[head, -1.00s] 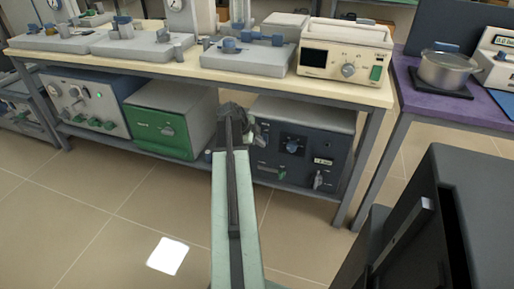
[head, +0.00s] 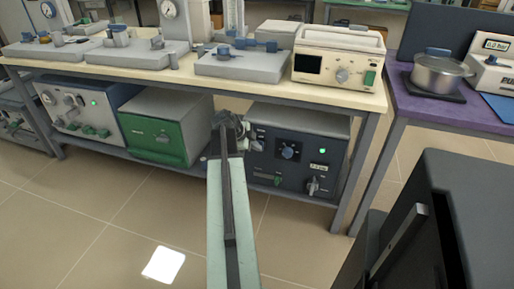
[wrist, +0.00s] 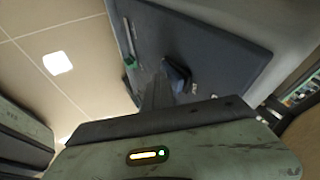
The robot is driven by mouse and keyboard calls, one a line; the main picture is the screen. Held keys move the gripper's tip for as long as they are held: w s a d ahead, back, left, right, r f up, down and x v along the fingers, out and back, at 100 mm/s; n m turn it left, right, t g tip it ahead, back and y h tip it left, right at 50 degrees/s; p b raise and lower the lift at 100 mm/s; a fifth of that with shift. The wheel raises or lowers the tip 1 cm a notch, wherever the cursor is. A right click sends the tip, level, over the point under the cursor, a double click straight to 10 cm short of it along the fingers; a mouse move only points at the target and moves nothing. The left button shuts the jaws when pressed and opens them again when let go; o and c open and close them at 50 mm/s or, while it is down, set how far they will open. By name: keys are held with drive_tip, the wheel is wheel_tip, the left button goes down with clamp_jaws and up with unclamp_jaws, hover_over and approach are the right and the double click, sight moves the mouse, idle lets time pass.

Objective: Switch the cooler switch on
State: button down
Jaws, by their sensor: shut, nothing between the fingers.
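A grey unit with a dark front panel (head: 268,163) stands on the lower shelf. Its panel has a blue knob (head: 288,151), a lit green lamp (head: 322,151), a small green switch (head: 277,181) and a lever (head: 313,187). I cannot read the labels, so I cannot tell which control is the cooler switch. My gripper (head: 247,135) is shut and empty at the panel's upper left. In the wrist view, the dark panel (wrist: 225,55) fills the upper middle, with the blue knob (wrist: 176,76) close beyond my gripper (wrist: 157,92). Contact is not clear.
A green-fronted unit (head: 158,139) stands left of the dark one, and a white-fronted unit (head: 75,108) further left. The bench (head: 230,85) above carries several instruments. A purple table (head: 425,110) with a pot (head: 440,75) is at right. The floor in front is clear.

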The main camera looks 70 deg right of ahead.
drive_tip(key=shift+d+r, duration=0.1)
drive_tip(key=shift+r, duration=0.4)
drive_tip(key=s+a+f+p+v, duration=0.1)
drive_tip(key=a+p+v, duration=0.1)
drive_tip(key=p+v, duration=0.7)
drive_tip(key=v, duration=0.3)
drive_tip(key=shift+a, duration=0.35)
drive_tip(key=shift+r, duration=0.15)
